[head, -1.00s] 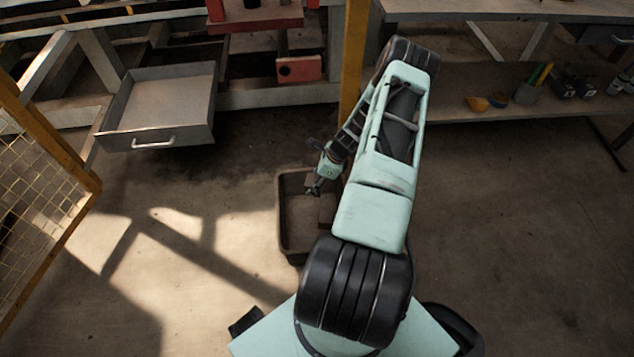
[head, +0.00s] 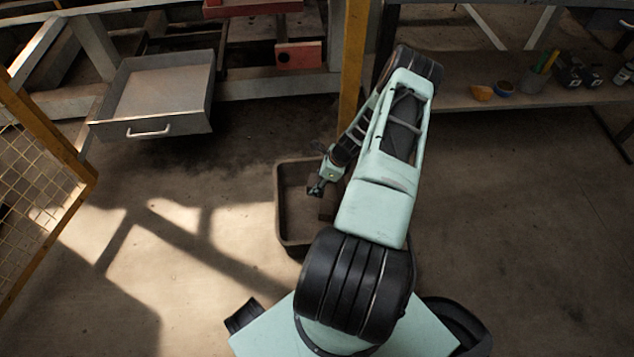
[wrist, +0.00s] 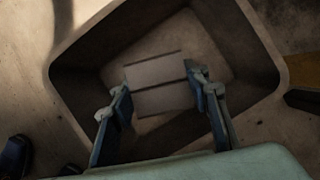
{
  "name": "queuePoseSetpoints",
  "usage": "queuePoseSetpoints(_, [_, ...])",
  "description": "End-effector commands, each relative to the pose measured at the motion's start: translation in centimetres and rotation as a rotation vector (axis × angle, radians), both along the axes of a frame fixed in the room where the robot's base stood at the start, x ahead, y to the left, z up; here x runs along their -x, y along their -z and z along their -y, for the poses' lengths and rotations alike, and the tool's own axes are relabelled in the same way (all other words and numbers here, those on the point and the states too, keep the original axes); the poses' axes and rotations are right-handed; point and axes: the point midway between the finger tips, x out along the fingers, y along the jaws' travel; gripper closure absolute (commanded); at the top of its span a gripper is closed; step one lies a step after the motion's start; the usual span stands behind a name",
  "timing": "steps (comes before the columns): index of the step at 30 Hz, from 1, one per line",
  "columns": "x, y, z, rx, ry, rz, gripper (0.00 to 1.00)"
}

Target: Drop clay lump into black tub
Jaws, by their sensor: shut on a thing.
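The black tub (head: 281,232) stands on the floor left of my arm, a deep rectangular tub with a raised rim. In the wrist view its rim (wrist: 257,32) surrounds my gripper. My gripper (head: 317,189) is over the tub's inside in the head view. In the wrist view my gripper (wrist: 157,82) is shut on a pale grey-brown blocky thing, taken as the clay lump (wrist: 156,72), with dark edge lines across it. I cannot tell its height above the tub floor. In the head view the lump is too small and dark to make out.
An open grey drawer (head: 160,92) sticks out at the left. A yellow post (head: 352,75) rises behind the tub. A yellow-framed mesh panel (head: 40,185) stands at left. A low shelf (head: 450,95) at right holds small items. Floor left of the tub is clear.

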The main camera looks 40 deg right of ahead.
Motion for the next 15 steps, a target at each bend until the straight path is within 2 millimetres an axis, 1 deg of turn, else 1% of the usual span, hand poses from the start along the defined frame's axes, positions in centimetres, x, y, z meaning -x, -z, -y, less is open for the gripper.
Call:
queuePoseSetpoints(1, [-0.03, -0.07, 0.01, 0.000, 0.000, 0.000, 0.86])
queuePoseSetpoints(2, [-0.03, -0.07, 0.01, 0.000, 0.000, 0.000, 0.56])
queuePoseSetpoints(7, [-0.02, -0.07, 0.01, 0.000, 0.000, 0.000, 0.37])
queuePoseSetpoints(15, [0.03, -0.05, 0.01, 0.000, 0.000, 0.000, 0.37])
